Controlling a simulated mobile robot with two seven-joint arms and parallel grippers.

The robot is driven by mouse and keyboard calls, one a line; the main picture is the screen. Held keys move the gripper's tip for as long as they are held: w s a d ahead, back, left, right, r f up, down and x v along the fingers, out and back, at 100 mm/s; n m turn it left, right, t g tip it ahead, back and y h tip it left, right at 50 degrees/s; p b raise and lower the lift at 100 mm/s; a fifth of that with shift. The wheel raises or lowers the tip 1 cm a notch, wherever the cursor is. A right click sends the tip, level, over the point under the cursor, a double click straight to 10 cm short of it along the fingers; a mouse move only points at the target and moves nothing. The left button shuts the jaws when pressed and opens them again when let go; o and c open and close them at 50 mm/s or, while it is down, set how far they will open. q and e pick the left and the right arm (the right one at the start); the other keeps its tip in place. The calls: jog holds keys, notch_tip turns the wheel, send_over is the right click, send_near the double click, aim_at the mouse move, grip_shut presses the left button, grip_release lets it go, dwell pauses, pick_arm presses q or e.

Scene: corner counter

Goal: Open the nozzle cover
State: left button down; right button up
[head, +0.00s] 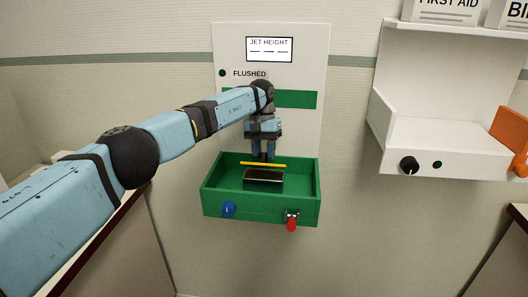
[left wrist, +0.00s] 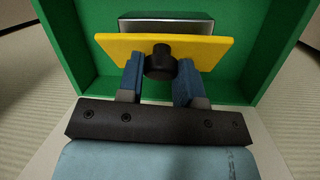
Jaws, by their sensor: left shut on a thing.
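The nozzle cover is a yellow plate (head: 264,165) with a black knob. In the head view it shows as a thin strip, nearly edge-on, at the back of a dark metal box (head: 263,176) in the green basin (head: 212,188). In the left wrist view the plate's broad face (left wrist: 212,48) shows, with the black knob (left wrist: 160,62) at its middle. My left gripper (head: 264,155) reaches down over the basin. Its blue fingers (left wrist: 160,80) are shut on the knob from both sides. The plate hides part of the metal box (left wrist: 165,23) there. My right gripper is not in view.
The basin's front bears a blue knob (head: 229,209) and a red-tipped switch (head: 291,220). Behind it stands a white panel (head: 312,65) with a "JET HEIGHT" display (head: 269,49). A white shelf unit (head: 440,140) is on the right. The basin's right part is clear.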

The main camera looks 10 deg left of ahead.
pick_arm(q)
jog(key=c, duration=0.8)
grip_release()
jog(key=s+v, duration=0.1)
jog(key=v, duration=0.5)
jog(key=s+d+p+v, duration=0.1)
jog(key=s+v, duration=0.1)
jog(key=v, duration=0.5)
jog(key=s+r+p+v, duration=0.1)
jog(key=v, duration=0.5)
jog(key=shift+s+d+r, duration=0.15)
jog(key=shift+d+r, duration=0.15)
jog(key=shift+r, duration=0.05)
